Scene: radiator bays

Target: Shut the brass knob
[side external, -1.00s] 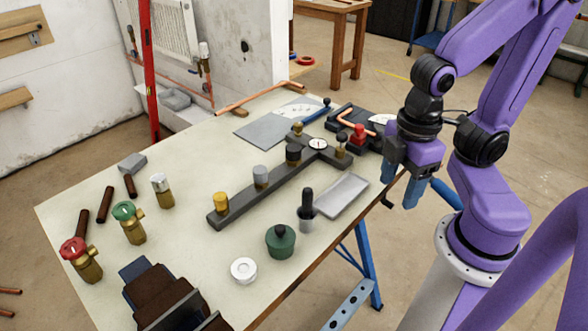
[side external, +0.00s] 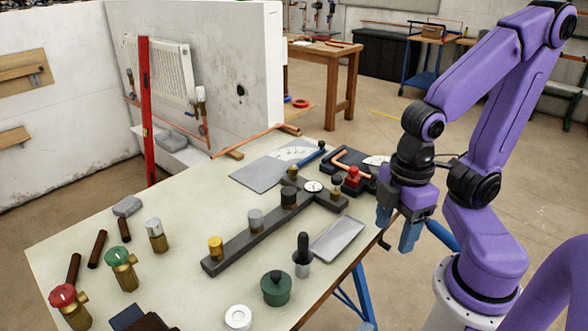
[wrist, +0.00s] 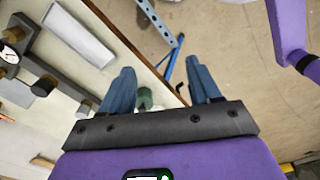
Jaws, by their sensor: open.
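A dark manifold bar (side external: 236,249) lies on the bench in the side external view. A yellow brass-coloured knob (side external: 216,248) stands upright at its near left end. Grey (side external: 256,219) and black (side external: 289,198) knobs follow along the bar. Smaller brass-coloured fittings (side external: 292,172) stand near its far end, beside a round white gauge (side external: 314,186). My gripper (side external: 396,228) is open and empty, off the bench's right edge, well away from the yellow knob. Its two blue fingers (wrist: 160,75) are spread in the wrist view. Part of the bar and gauge (wrist: 13,34) shows at that view's left.
A grey tray (side external: 337,238), a black-handled tool (side external: 303,252), a green pot (side external: 276,288) and a white ring (side external: 238,317) stand right of the bar. Red-topped (side external: 69,305) and green-topped (side external: 122,269) valves stand at the left. Bare bench lies left of the bar.

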